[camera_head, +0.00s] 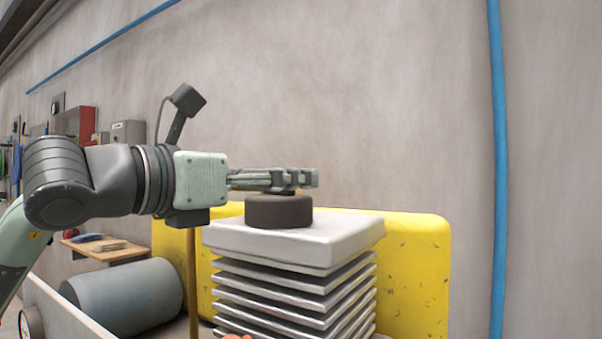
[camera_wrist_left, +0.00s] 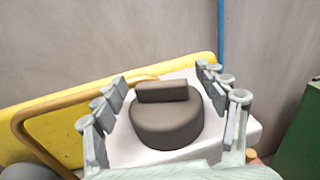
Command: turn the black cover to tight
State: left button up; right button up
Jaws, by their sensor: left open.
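The black cover (camera_head: 278,212) is a dark round cap on top of a white block (camera_head: 330,238) above a stack of grey fins. In the left wrist view the cover (camera_wrist_left: 166,124) shows a raised bar (camera_wrist_left: 162,92) across its top. My left gripper (camera_head: 312,178) is level, just above the cover in the head view. In the left wrist view its open fingers (camera_wrist_left: 160,92) stand on either side of the cover and bar, with gaps on both sides. I cannot tell whether a finger touches the cover. My right gripper is not in view.
A yellow panel (camera_head: 425,265) stands behind the finned stack. A brownish pipe (camera_wrist_left: 60,102) runs close to the left fingers in the wrist view. A grey cylinder (camera_head: 135,295) lies at the left. A green box (camera_wrist_left: 302,140) is at the right of the wrist view.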

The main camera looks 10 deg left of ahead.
pick_arm(q)
jog(key=shift+p+x, duration=0.35)
jog(key=shift+x, duration=1.8)
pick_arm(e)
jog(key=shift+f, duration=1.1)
pick_arm(q)
jog(key=c, duration=1.3)
jog(key=shift+f, duration=0.1)
jog(key=shift+c, duration=0.5)
